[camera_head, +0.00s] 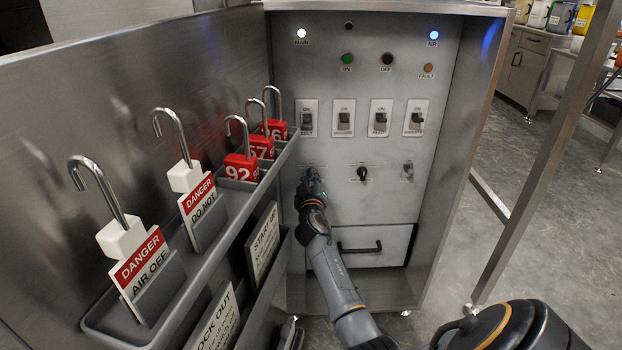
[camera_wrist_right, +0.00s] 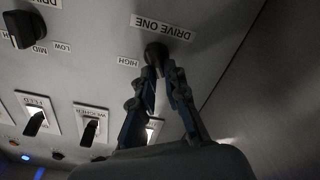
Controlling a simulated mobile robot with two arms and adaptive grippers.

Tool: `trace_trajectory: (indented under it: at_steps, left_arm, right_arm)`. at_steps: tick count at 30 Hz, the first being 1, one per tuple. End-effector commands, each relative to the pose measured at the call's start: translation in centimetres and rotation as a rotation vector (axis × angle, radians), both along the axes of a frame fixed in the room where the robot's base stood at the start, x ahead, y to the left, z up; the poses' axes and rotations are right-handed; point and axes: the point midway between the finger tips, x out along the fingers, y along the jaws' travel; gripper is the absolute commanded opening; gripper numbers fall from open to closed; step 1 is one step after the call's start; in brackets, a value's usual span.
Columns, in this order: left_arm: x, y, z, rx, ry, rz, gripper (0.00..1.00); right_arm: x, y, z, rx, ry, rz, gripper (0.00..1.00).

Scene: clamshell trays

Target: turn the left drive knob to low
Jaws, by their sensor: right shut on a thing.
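The left drive knob (camera_wrist_right: 155,52) is a dark knob under an upside-down "DRIVE ONE" label (camera_wrist_right: 163,27) in the right wrist view. A "HIGH" label (camera_wrist_right: 127,62) is beside it. My right gripper (camera_wrist_right: 161,70) is shut on this knob, with a fingertip on each side. In the head view the right gripper (camera_head: 312,184) reaches the panel's lower left and hides most of the knob and its labels, so I cannot tell its setting. My left gripper is not in view.
A second black knob (camera_head: 362,173) is to the right on the panel (camera_head: 437,75), below a row of switches (camera_head: 344,118). A drawer handle (camera_head: 359,248) is below. The open door at left carries a grey rack (camera_head: 205,265) with padlocks and tags close to my arm.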

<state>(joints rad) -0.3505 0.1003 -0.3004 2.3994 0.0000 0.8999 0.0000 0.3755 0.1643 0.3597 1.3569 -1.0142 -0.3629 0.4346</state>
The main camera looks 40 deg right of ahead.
Motion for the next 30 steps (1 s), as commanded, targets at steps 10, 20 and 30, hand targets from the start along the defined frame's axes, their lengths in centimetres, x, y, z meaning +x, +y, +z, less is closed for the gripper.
trace_trajectory:
  at_steps: [10,20,30]
  left_arm:
    - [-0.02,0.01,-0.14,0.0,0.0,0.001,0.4]
    - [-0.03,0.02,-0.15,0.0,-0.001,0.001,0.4]
    - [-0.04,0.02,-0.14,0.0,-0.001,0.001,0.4]
  right_arm:
    - [0.15,0.22,-0.32,-0.176,0.15,0.0,0.0]
    - [0.21,0.3,-0.42,-0.244,0.207,0.0,0.0]
    - [0.21,0.31,-0.45,-0.25,0.213,0.001,0.0]
